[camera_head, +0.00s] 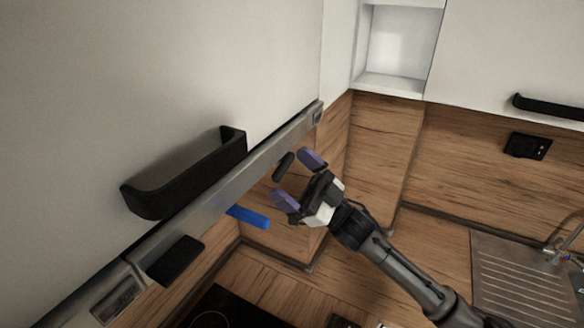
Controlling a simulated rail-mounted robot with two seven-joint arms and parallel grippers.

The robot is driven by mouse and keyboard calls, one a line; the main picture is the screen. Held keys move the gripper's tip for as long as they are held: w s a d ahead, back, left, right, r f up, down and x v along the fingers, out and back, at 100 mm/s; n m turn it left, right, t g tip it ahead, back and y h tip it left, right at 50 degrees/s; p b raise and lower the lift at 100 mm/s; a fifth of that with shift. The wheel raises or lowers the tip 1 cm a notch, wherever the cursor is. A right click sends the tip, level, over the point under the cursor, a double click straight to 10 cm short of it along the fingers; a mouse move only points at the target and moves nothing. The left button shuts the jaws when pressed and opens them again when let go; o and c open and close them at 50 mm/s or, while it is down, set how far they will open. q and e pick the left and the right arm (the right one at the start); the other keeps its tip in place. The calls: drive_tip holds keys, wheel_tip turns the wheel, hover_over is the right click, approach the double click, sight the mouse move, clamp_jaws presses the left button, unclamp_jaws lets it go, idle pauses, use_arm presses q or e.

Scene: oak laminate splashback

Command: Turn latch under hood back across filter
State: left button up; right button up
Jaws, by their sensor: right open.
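The hood's metal front edge (220,200) runs diagonally under a white cabinet front; the filter beneath it is hidden from this angle. A blue bar (248,217) sticks out below the edge and looks like the latch. My right gripper (298,181) is open, with purple finger pads, to the right of the blue bar and near the hood edge. A small dark rounded piece (283,166) shows by the gap between the fingers; I cannot tell whether they touch it. The lower finger is close to the blue bar, seemingly apart. My left gripper is out of view.
A large black handle (190,178) juts from the cabinet front. A black block (175,260) sits lower along the hood edge. Below are a dark hob (225,308) and wooden worktop; a sink drainer (520,275) and wall socket (528,146) are at right.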

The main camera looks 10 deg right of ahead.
drive_tip(key=shift+w+a+r, duration=0.15)
drive_tip(key=shift+a+r, duration=0.1)
drive_tip(key=shift+a, duration=0.05)
drive_tip(key=shift+c, duration=0.3)
drive_tip(key=c, duration=0.9)
drive_tip(key=shift+o, duration=0.2)
drive_tip(key=m+t, duration=0.1)
drive_tip(key=m, duration=0.1)
drive_tip(key=m+t+h+p, duration=0.1)
drive_tip(key=m+t, duration=0.1)
drive_tip(key=m+t+h+p, duration=0.1)
drive_tip(key=t, duration=0.1)
drive_tip(key=shift+s+a+r+m, duration=0.15)
drive_tip(key=shift+s+r+m, duration=0.05)
drive_tip(key=shift+r+m, duration=0.2)
drive_tip(key=shift+m+t+h, duration=0.7)
drive_tip(key=shift+m+t, duration=0.1)
drive_tip(key=shift+m, duration=0.1)
drive_tip(key=shift+f, duration=0.1)
drive_tip(key=o, duration=0.7)
drive_tip(key=shift+o, duration=1.1)
